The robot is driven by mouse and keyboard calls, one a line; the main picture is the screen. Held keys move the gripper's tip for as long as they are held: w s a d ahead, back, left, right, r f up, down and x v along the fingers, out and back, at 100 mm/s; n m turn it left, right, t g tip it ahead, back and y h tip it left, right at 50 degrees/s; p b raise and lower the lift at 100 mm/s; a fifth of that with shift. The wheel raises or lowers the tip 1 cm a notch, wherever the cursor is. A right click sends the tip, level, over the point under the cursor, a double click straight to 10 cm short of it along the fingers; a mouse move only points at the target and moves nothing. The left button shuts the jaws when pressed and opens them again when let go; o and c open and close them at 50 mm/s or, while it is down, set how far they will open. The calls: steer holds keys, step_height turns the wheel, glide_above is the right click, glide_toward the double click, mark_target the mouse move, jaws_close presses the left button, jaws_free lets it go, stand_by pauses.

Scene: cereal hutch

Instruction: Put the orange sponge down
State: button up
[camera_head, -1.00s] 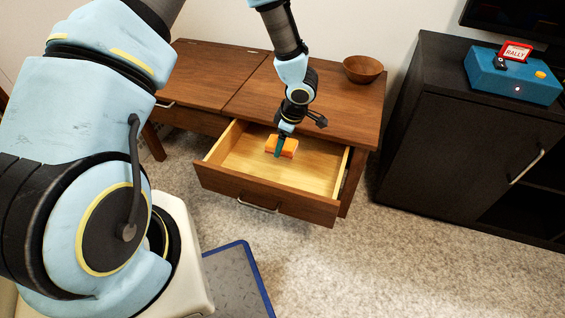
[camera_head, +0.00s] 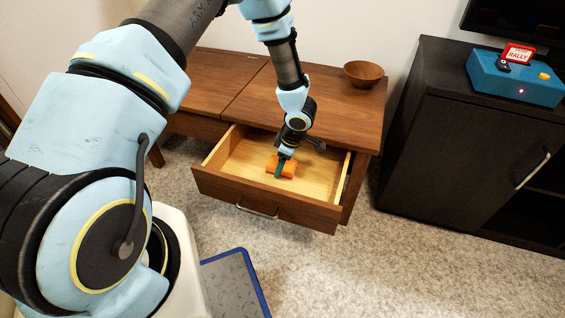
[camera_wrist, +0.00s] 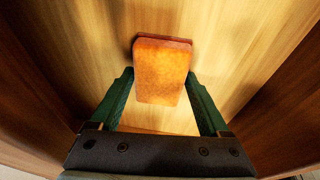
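The orange sponge (camera_head: 288,170) is inside the open wooden drawer (camera_head: 262,190), over its pale floor. My gripper (camera_head: 280,172) reaches down into the drawer from above, at the sponge. In the wrist view the sponge (camera_wrist: 161,75) sits between the two green fingers of my gripper (camera_wrist: 160,78), whose tips meet its sides, so it looks shut on it. A narrow dark shadow shows by the sponge's far end. Whether its underside touches the drawer floor is hard to tell.
The drawer belongs to a brown wooden desk (camera_head: 240,72) with a wooden bowl (camera_head: 364,74) on top. A black cabinet (camera_head: 450,140) on the right carries a blue box (camera_head: 515,80). The drawer floor around the sponge is clear.

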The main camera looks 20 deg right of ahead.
mark_target(290, 169)
steer(key=shift+o, duration=1.4)
steer(key=p+v, duration=0.4)
steer(key=v, duration=0.8)
steer(key=w+a+r+m+t+h, duration=0.1)
steer(key=w+a+r+m+h, duration=0.15)
steer(key=w+a+r, duration=0.35)
steer(key=w+a+r+m+t+h, duration=0.1)
steer(key=w+a+r+m, duration=0.25)
steer(key=r, duration=0.55)
steer(key=s+a+r+m+g+y, duration=0.1)
steer(key=s+a+r, duration=0.3)
steer(key=a, duration=0.7)
steer(key=s+a+r+m+g+y, duration=0.1)
steer(key=s+a, duration=0.5)
steer(key=a, duration=0.6)
step_height(290, 169, up, 3)
steer(key=m+g, duration=0.1)
steer(key=m, duration=0.1)
steer(key=shift+s+a+m, duration=0.15)
steer(key=shift+s+m, duration=0.15)
steer(key=shift+s, duration=0.1)
